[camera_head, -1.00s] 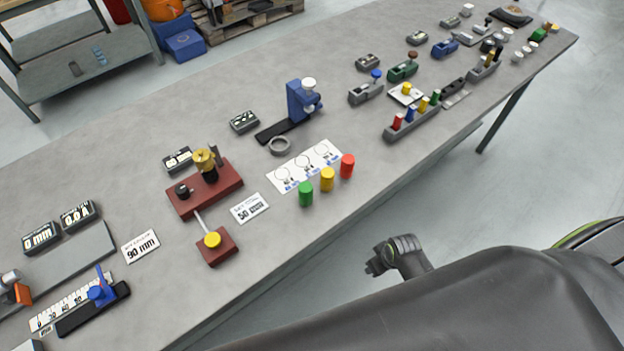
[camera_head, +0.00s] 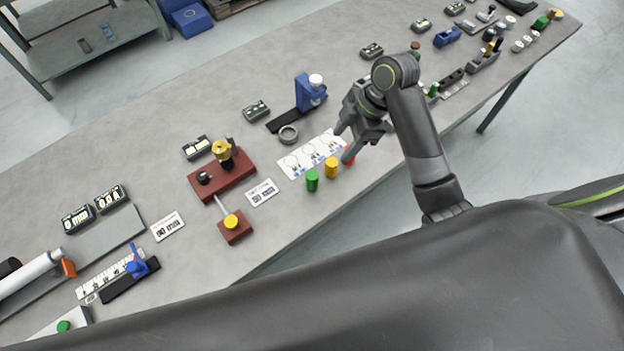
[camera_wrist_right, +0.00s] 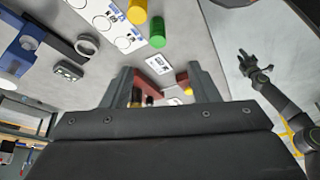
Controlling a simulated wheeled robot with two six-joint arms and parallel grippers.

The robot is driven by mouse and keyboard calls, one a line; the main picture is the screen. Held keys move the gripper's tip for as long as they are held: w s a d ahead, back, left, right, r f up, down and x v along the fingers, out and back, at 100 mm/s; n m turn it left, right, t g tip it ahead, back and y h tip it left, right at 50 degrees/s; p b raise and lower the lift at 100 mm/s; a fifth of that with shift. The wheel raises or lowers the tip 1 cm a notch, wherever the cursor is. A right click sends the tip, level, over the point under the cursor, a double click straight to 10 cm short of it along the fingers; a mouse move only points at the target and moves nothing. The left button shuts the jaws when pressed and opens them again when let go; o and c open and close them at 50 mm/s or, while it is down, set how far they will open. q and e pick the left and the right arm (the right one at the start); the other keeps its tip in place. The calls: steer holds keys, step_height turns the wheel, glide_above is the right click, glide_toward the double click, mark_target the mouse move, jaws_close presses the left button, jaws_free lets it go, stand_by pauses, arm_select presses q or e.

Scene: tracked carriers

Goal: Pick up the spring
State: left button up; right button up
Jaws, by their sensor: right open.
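I cannot pick out a coil spring for certain. A grey ring-shaped piece (camera_head: 288,134) lies flat on the bench beside the blue stand; it also shows in the wrist view (camera_wrist_right: 87,45). In the wrist view the right fingers (camera_wrist_right: 161,86) are spread wide. Another dark arm, seemingly my left, ends in a small gripper (camera_wrist_right: 247,62) whose opening is unclear.
Green (camera_head: 312,181) and yellow (camera_head: 331,167) cylinders stand before a white printed card (camera_head: 300,162). The blue stand (camera_head: 311,93) rises behind the ring. A maroon base (camera_head: 222,180) with a brass-coloured piece is further left.

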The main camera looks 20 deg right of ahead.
mark_target(315, 175)
steer(key=b+x, duration=1)
steer(key=x, duration=0.2)
steer(key=shift+w+a+f, duration=0.1)
steer(key=shift+f, duration=0.3)
steer(key=shift+a+f+b, duration=0.15)
steer(key=shift+f+b, duration=0.35)
steer(key=shift+b, duration=0.05)
steer(key=x, duration=0.1)
steer(key=p+x, duration=0.1)
steer(key=shift+w+a+f, duration=0.2)
steer(key=shift+w+f, duration=0.05)
steer(key=shift+f, duration=0.35)
steer(key=shift+c, duration=0.4)
steer(key=c, duration=1)
steer(key=shift+r, duration=0.1)
